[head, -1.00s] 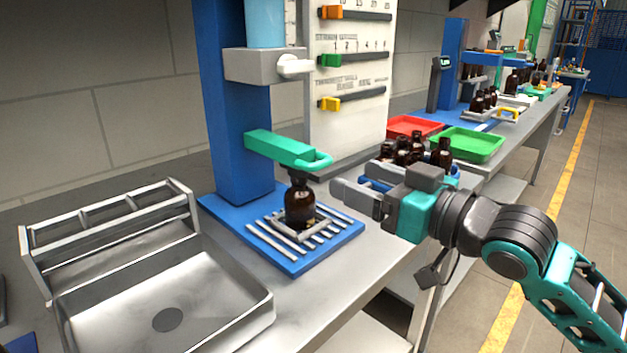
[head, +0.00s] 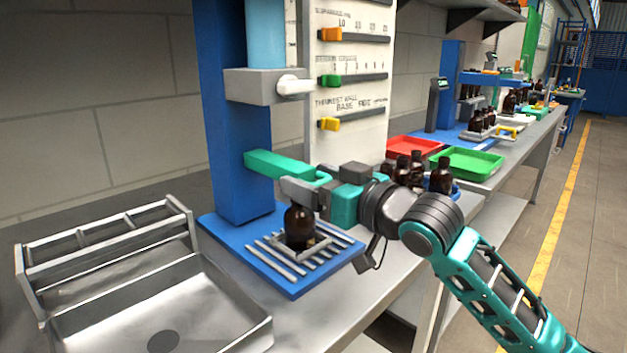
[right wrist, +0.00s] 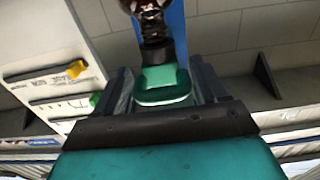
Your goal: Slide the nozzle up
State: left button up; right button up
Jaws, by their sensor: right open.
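The green nozzle (head: 268,162) is a flat arm with a looped end, sticking out from the blue column of the filling stand. My right gripper (head: 300,190) is at the nozzle's loop end, just above the bottle. In the right wrist view the green nozzle (right wrist: 163,80) shows between the two open fingers, with a gap on each side; I cannot tell whether either finger touches it. An amber bottle (head: 299,228) stands upright on the slatted blue base, below the nozzle. My gripper partly hides its top and the nozzle's end. My left gripper is not in view.
A steel sink (head: 160,300) and a divided metal rack (head: 110,235) are at left. A slider panel (head: 350,90) rises behind the nozzle. Several amber bottles stand in a blue tray behind my right wrist, near red (head: 412,146) and green trays (head: 467,160).

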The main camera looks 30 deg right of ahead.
jog(key=c, duration=1.2)
pick_arm(q)
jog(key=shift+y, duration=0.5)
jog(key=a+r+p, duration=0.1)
jog(key=p, duration=0.2)
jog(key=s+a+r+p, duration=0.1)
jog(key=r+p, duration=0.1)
jog(key=p, duration=0.1)
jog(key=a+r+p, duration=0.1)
jog(key=p, duration=0.1)
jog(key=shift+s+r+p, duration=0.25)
jog(key=shift+p, duration=0.15)
pick_arm(e)
notch_tip(320, 180, up, 8)
jog(key=shift+d+f, duration=0.1)
jog(key=shift+c, duration=0.2)
jog(key=o, duration=1.1)
jog(key=shift+c, duration=0.2)
jog(key=shift+o, duration=0.8)
jog(key=shift+w, duration=0.1)
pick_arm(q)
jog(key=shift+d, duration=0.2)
